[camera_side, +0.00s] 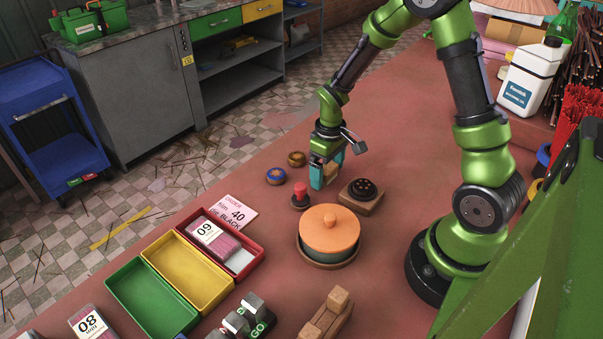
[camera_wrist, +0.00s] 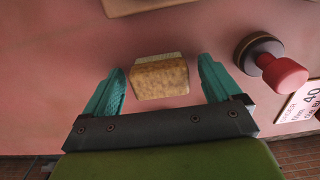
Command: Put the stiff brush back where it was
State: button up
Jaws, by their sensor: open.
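A tan-brown block with a paler top edge, which looks like the stiff brush (camera_wrist: 160,80), sits between my fingers in the wrist view, with a gap on both sides. My gripper (camera_wrist: 161,64) is open, and its teal fingers stand either side of the block without touching it. In the side view my gripper (camera_side: 328,172) points down low over the bench, behind the red-knobbed tool and left of the black disc. The block is mostly hidden there by the fingers, and I cannot tell whether it rests on the bench.
The red-knobbed tool (camera_side: 300,195) stands close by, also at right in the wrist view (camera_wrist: 280,72). A black disc on a wooden block (camera_side: 362,196), an orange-lidded pot (camera_side: 329,230) and two small rings (camera_side: 275,176) surround the gripper. Red, yellow and green trays (camera_side: 172,272) lie front left.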

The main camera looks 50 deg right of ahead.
aim_at(327, 167)
notch_tip(327, 167, up, 11)
jog(key=s+a+r+m+t+y, duration=0.2)
jog(key=s+a+r+m+t, duration=0.2)
jog(key=s+a+r+t, duration=0.3)
jog(key=shift+s+a+r, duration=2)
jog(key=shift+a+r, duration=0.4)
jog(key=shift+r, duration=0.6)
